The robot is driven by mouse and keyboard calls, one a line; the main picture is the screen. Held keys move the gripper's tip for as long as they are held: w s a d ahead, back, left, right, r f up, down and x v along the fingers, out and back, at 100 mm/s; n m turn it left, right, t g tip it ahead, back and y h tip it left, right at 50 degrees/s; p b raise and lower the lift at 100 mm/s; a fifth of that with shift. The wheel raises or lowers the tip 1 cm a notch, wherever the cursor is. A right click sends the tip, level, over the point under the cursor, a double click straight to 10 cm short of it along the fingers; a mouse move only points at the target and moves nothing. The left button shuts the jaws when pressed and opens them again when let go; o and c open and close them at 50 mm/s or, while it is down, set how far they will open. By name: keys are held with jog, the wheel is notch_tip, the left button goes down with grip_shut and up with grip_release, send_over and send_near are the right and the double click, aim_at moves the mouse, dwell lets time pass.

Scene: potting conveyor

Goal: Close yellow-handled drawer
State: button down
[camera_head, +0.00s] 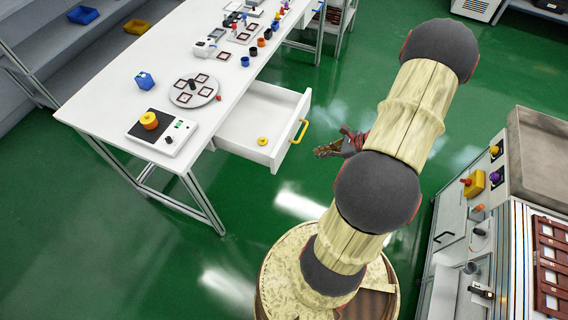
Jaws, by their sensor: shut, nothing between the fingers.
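A white drawer (242,118) under the white table stands pulled out. Its yellow handle (299,131) is on the front panel, facing right toward my arm. A small yellow round piece (262,141) lies in the drawer. My gripper (322,152) is just right of the drawer front, pointing left toward it, a little below the handle in the picture. It is shut and empty. It looks apart from the handle, though the depth gap is hard to judge. My arm hides part of the gripper's wrist.
A workbench (476,210) stands at right. Green floor (255,205) is clear below the drawer.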

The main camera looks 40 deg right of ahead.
aim_at(235, 137)
jog(key=shift+m, duration=0.4)
jog(key=shift+w+r+b+x, duration=0.4)
jog(key=shift+b+x, duration=0.25)
jog(key=shift+x, duration=1.5)
jog(key=shift+w+r+b+x, duration=0.35)
jog(key=shift+b+x, duration=0.35)
jog(key=shift+x, duration=1.4)
jog(key=shift+w+r+b+x, duration=0.35)
jog(key=shift+b+x, duration=0.3)
jog(key=shift+x, duration=1.5)
jog(key=shift+w+a, duration=0.1)
jog(key=w+a+b, duration=0.1)
jog(key=w+a, duration=0.2)
jog(key=w, duration=0.5)
jog(key=w+a+b, duration=0.1)
jog(key=w+a, duration=0.2)
jog(key=w, duration=0.5)
jog(key=w+a+b, duration=0.1)
jog(key=w+a, duration=0.3)
jog(key=w, duration=0.4)
jog(key=shift+w+f, duration=0.1)
jog(key=shift+w+a, duration=0.1)
jog(key=shift+w, duration=0.25)
